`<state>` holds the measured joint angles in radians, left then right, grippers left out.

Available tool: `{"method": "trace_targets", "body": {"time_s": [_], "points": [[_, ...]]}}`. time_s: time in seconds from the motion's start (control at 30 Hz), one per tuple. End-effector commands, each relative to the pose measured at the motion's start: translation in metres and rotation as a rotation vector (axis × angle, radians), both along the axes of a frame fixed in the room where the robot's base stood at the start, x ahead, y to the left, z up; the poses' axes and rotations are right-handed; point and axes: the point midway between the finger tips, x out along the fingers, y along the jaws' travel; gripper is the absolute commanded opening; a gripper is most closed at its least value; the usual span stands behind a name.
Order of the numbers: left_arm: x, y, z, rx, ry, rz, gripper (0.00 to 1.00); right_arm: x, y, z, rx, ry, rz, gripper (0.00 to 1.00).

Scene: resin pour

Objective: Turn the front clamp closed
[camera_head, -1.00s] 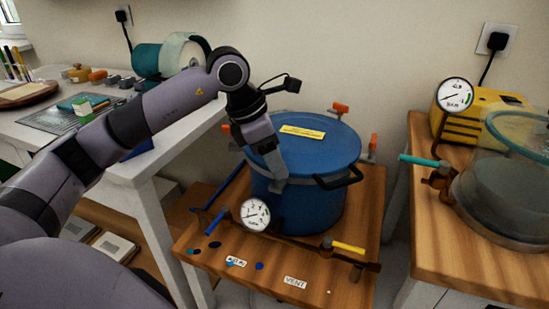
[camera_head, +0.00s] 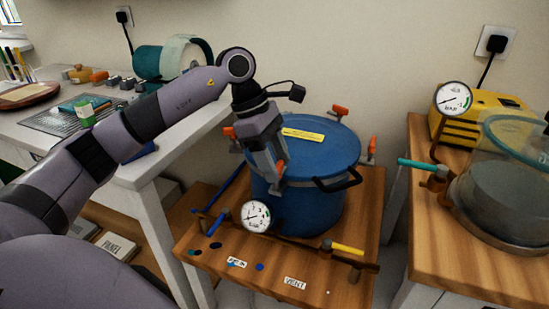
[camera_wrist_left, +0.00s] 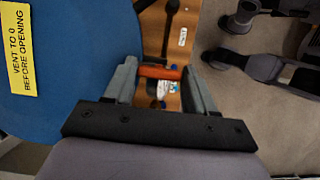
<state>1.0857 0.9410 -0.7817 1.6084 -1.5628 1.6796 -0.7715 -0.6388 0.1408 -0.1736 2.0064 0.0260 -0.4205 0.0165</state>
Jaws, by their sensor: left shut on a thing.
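The blue pressure pot (camera_head: 325,160) has a blue lid with a yellow label (camera_head: 303,134). The front clamp's orange handle (camera_head: 281,169) shows at the pot's near rim, beside my left gripper (camera_head: 272,176). In the left wrist view the orange handle (camera_wrist_left: 158,72) lies crosswise between the two grey fingers of my left gripper (camera_wrist_left: 160,80), which is shut on it. The clamp's lower part is hidden by the fingers. My right gripper is not in view.
More orange-handled clamps sit around the rim: back (camera_head: 340,110), right (camera_head: 372,146) and left (camera_head: 229,132). A pressure gauge (camera_head: 256,217) and a yellow-handled valve (camera_head: 347,248) stand at the front of the wooden stand (camera_head: 225,270). A black side handle (camera_head: 340,181) juts out.

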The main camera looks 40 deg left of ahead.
Motion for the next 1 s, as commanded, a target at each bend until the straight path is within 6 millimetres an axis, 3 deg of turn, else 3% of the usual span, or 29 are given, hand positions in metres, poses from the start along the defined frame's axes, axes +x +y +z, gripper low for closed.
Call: {"method": "trace_targets", "body": {"time_s": [0.4,0.43,0.5,0.8,1.0], "points": [[0.001,0.001,0.002,0.001,-0.006,-0.006,0.25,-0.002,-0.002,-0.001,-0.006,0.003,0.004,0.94],[0.001,0.001,0.002,0.001,-0.006,-0.006,0.65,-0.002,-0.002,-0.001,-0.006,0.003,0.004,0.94],[0.001,0.001,0.002,0.001,-0.005,-0.007,0.81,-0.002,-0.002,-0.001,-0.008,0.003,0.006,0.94],[0.0,0.001,0.002,0.001,-0.002,-0.006,0.81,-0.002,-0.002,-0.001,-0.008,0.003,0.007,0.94],[-0.001,0.01,0.026,0.001,-0.007,-0.005,0.81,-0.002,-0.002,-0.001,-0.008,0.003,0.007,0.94]]}}
